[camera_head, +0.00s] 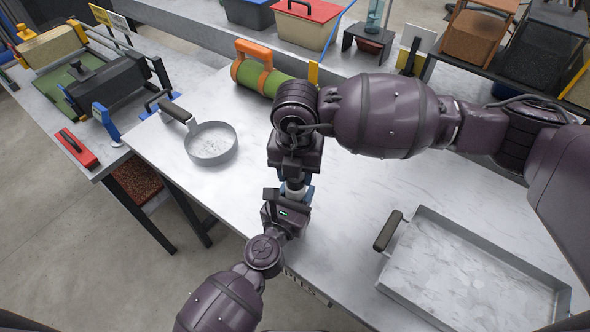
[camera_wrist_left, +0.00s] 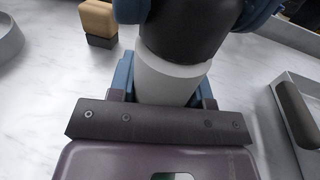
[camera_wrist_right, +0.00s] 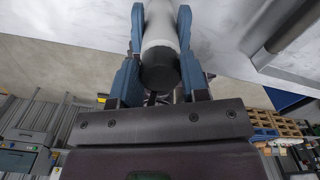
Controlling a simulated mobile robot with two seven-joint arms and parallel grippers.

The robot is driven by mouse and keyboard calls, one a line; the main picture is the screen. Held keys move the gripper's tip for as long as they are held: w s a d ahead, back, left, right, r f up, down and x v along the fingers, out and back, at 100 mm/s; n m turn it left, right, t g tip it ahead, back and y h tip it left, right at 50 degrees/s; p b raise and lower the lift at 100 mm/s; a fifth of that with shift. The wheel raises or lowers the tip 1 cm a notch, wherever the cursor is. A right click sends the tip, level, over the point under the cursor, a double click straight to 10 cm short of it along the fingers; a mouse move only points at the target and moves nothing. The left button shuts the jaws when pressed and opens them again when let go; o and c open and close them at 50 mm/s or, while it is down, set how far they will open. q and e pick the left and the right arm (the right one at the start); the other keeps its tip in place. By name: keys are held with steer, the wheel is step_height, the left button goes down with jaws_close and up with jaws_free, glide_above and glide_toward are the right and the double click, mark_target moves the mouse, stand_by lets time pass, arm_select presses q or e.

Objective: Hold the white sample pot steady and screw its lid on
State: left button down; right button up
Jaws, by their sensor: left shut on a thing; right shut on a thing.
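The white sample pot (camera_wrist_left: 165,78) stands upright between the blue fingers of my left gripper (camera_wrist_left: 163,92), which is shut on it. The black lid (camera_wrist_left: 185,30) sits over the pot's top, within the blue fingers of my right gripper (camera_wrist_right: 160,62), which is shut on it. The right wrist view shows the dark lid (camera_wrist_right: 160,72) in line with the white pot (camera_wrist_right: 159,25). I cannot tell how far the lid is threaded.
A round pan (camera_head: 211,142) with a dark handle lies on the white worktop to the left. A large grey tray (camera_head: 388,272) is at the right front. Bare worktop lies between them.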

steer(key=m, duration=0.4)
steer(key=shift+m, duration=0.4)
steer(key=m, duration=0.4)
steer(key=shift+s+d, duration=0.1)
steer(key=shift+s, duration=0.05)
steer(key=m, duration=0.4)
steer(key=shift+m, duration=0.4)
steer(key=m, duration=0.3)
steer(key=shift+m, duration=0.3)
steer(key=o, duration=0.9)
steer(key=shift+r, duration=2.2)
steer(key=shift+c, duration=0.5)
